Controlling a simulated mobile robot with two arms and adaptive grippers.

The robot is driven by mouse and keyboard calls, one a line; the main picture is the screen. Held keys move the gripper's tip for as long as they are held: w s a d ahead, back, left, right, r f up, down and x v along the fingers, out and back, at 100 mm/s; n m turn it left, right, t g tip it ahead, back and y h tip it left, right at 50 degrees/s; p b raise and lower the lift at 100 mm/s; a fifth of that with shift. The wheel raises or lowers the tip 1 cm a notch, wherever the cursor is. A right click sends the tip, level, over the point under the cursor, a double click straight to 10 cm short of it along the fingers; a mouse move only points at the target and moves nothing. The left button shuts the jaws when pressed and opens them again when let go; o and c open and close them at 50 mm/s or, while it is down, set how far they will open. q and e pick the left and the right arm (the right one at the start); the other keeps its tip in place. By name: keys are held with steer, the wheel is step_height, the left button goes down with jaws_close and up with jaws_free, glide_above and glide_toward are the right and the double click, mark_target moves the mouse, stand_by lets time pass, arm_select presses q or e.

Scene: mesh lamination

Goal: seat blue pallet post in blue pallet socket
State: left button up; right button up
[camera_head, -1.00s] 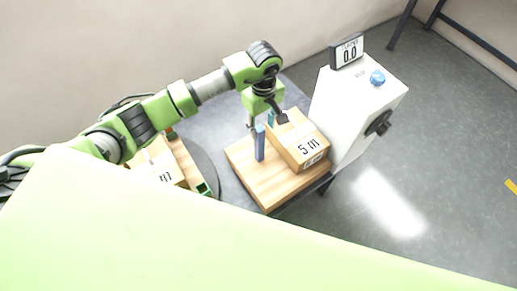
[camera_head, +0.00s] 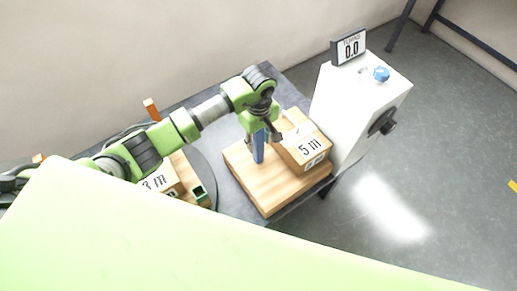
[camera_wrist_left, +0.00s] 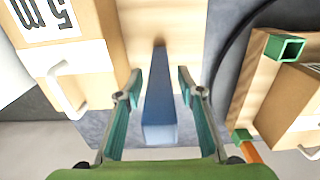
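A blue post (camera_head: 259,148) stands upright on the light wooden pallet (camera_head: 266,196); it also shows in the left wrist view (camera_wrist_left: 160,105). My left gripper (camera_head: 260,132) is above the pallet at the post's upper part. In the left wrist view my left gripper (camera_wrist_left: 157,85) is open, with one teal finger on each side of the post and gaps between. Whether the post sits in a socket cannot be seen. My right gripper is not in view.
A box marked 5 m (camera_head: 305,147) sits on the same pallet, right of the post. A white machine (camera_head: 350,115) with a 0.0 display stands beside it. Left, another pallet carries a 3 m box (camera_head: 160,181) and a green socket (camera_head: 199,193).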

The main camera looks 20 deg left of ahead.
arm_select(q)
jaws_close()
